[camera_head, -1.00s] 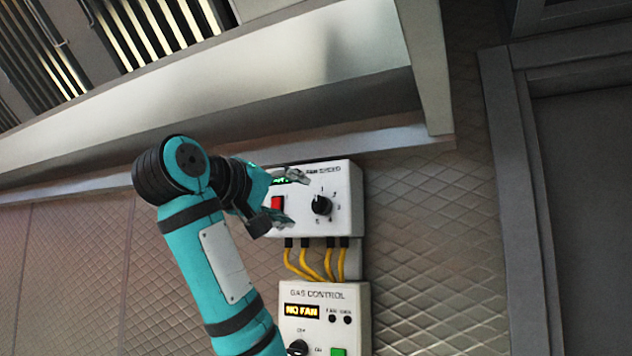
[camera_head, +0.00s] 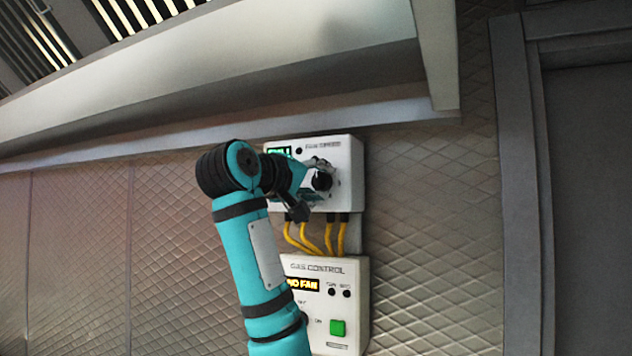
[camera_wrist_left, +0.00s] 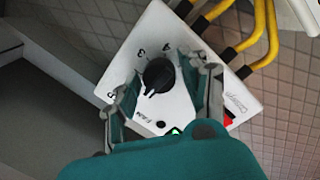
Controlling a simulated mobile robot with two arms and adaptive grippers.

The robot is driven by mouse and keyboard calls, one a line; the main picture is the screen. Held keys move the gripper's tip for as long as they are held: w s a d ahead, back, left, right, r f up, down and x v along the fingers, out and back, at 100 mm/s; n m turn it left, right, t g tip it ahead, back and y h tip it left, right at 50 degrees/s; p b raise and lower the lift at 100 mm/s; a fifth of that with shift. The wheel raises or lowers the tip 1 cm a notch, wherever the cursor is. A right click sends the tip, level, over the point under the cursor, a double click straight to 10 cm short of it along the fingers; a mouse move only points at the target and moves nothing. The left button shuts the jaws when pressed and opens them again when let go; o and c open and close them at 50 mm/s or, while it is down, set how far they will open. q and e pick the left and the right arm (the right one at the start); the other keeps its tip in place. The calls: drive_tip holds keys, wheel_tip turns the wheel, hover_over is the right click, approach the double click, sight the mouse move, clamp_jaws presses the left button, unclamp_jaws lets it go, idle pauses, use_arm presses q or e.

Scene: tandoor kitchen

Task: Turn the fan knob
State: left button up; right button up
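The fan knob (camera_head: 321,181) is a round black dial on a white fan speed box (camera_head: 350,150) on the wall. It also shows in the left wrist view (camera_wrist_left: 158,75), with numbers printed around it. My left gripper (camera_head: 314,186) is at the box, its fingers around the knob. In the left wrist view the gripper (camera_wrist_left: 160,72) is open, one finger on each side of the knob, with narrow gaps; contact cannot be told. The gripper covers the red switch in the head view; part of it shows in the wrist view (camera_wrist_left: 228,119). My right gripper is not in view.
Yellow cables (camera_head: 331,232) run below the fan box to a gas control box (camera_head: 352,275) with a "NO FAN" display and a green button (camera_head: 337,328). A metal hood (camera_head: 250,60) overhangs above. The quilted wall to the right is clear.

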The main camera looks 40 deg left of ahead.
use_arm(q)
drive_tip(key=c, duration=0.8)
drive_tip(key=shift+m, duration=0.3)
drive_tip(key=m+b, duration=0.1)
drive_tip(key=m, duration=0.2)
drive_tip(key=shift+f, duration=0.1)
drive_tip(key=m+g, duration=0.1)
drive_tip(key=m, duration=0.3)
drive_tip(key=shift+b, duration=0.3)
drive_tip(key=m+y, duration=0.1)
drive_tip(key=m, duration=0.4)
drive_tip(key=m+p, duration=0.1)
drive_tip(key=m, duration=0.4)
drive_tip(key=shift+g+y, duration=0.4)
drive_tip(key=shift+m, duration=0.4)
